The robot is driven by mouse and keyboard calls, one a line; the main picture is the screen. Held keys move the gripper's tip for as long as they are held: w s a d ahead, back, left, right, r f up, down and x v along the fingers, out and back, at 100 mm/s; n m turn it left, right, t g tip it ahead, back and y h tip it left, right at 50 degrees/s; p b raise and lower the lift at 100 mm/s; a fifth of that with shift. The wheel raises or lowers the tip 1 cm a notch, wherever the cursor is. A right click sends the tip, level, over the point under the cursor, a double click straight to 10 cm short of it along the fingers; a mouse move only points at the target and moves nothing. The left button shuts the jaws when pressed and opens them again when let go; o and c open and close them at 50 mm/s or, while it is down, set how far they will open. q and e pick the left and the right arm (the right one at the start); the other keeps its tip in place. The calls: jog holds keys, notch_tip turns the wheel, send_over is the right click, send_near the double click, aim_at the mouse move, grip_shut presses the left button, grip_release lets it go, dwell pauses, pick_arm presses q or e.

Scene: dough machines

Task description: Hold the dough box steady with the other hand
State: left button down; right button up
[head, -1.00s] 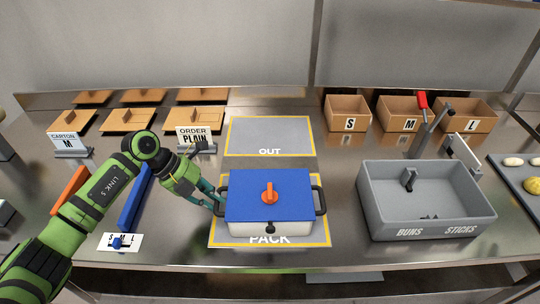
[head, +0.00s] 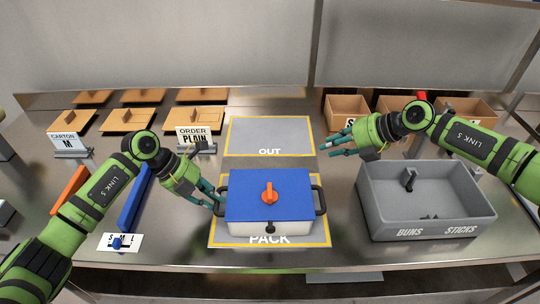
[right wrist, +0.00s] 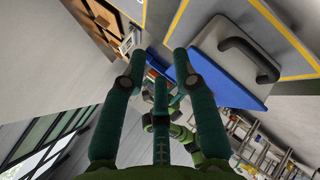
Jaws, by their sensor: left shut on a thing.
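The dough box (head: 270,229) is white with a blue lid (head: 254,205) and an orange knob (head: 269,194). It stands on the yellow-edged PACK mat (head: 218,238), with a dark handle at each side. My left gripper (head: 218,203) is shut on the left handle (head: 222,196). My right gripper (head: 331,146) is open and empty, above the counter to the upper right of the box. The right handle (head: 320,199) is free, and a handle of the box also shows in the right wrist view (right wrist: 252,58), beyond the open fingers (right wrist: 160,70).
A grey BUNS and STICKS tray (head: 425,229) stands to the right of the box. Brown cartons (head: 347,107) stand behind it. The OUT mat (head: 268,137) is bare. A blue bar (head: 135,198) and order sign (head: 196,136) are at the left.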

aim_at(271, 190)
jog(key=s+a+r+n+g+h, duration=0.1)
jog(key=s+a, duration=0.1)
jog(key=a, duration=0.2)
jog(key=s+a+n+g+h, duration=0.1)
jog(key=s+a+n+g, duration=0.1)
jog(key=a, duration=0.2)
jog(key=s+a+r+n+g+h, duration=0.1)
jog(key=s+a+n, duration=0.1)
jog(key=a, duration=0.2)
jog(key=shift+s+a+r+g, duration=0.1)
jog(key=shift+a+r+g, duration=0.1)
jog(key=shift+r+g, duration=0.1)
jog(key=s+a+r+n+h, duration=0.2)
jog(key=s+a+r+h, duration=0.2)
jog(key=h, duration=0.1)
jog(key=shift+s+d+f, duration=0.1)
jog(key=shift+s+f, duration=0.05)
jog(key=shift+f, duration=2.25)
jog(key=shift+s+d+f, duration=0.1)
jog(key=shift+s+f, duration=0.05)
jog(key=shift+f, duration=2.25)
jog(key=shift+s+m, duration=0.1)
jog(key=shift+m, duration=0.7)
jog(key=m, duration=0.3)
jog(key=shift+m, duration=0.4)
jog(key=shift+w+d+f, duration=0.1)
jog(key=shift+w+f, duration=0.2)
jog(key=shift+r, duration=0.1)
